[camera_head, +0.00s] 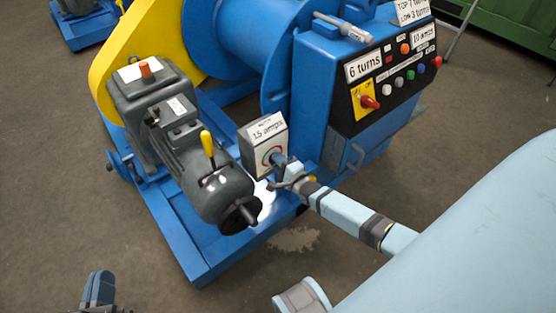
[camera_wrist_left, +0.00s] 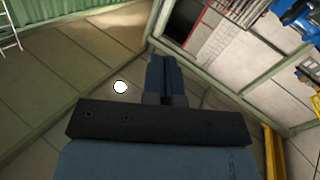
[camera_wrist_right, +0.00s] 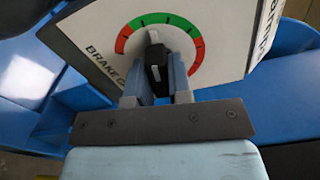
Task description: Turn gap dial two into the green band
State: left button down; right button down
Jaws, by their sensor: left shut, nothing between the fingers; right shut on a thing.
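A grey box (camera_head: 265,146) with a "15 amps" sign on top stands by the motor in the head view, a small round dial (camera_head: 270,153) on its front. The right wrist view shows the dial close up, a ring of red and green bands (camera_wrist_right: 135,24) on a white face lettered "BRAKE G", the rest hidden. My right gripper (camera_wrist_right: 157,82) is shut on the dial's black knob (camera_wrist_right: 155,60). The knob's white mark (camera_wrist_right: 153,36) points up in that view, toward the top of the ring. My left gripper (camera_wrist_left: 166,75) is shut and empty, away at the head view's lower left (camera_head: 100,285).
A grey motor (camera_head: 190,160) with a yellow lever (camera_head: 207,145) stands left of the box, on a blue frame (camera_head: 190,245). A blue control cabinet (camera_head: 310,100) with a red-handled switch and several buttons stands behind right. The floor at front is clear.

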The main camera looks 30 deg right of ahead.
jog(key=m, duration=0.2)
jog(key=shift+f+m+b, duration=0.1)
jog(key=shift+m+b, duration=0.2)
jog(key=shift+b, duration=0.05)
jog(key=shift+m, duration=0.5)
pick_arm(q)
jog(key=shift+d+r+t+h, duration=0.2)
jog(key=shift+r, duration=0.35)
jog(key=shift+d+r+t+h, duration=0.2)
jog(key=shift+r, duration=0.3)
pick_arm(e)
jog(key=c, duration=1)
grip_release()
jog(key=shift+c, duration=0.2)
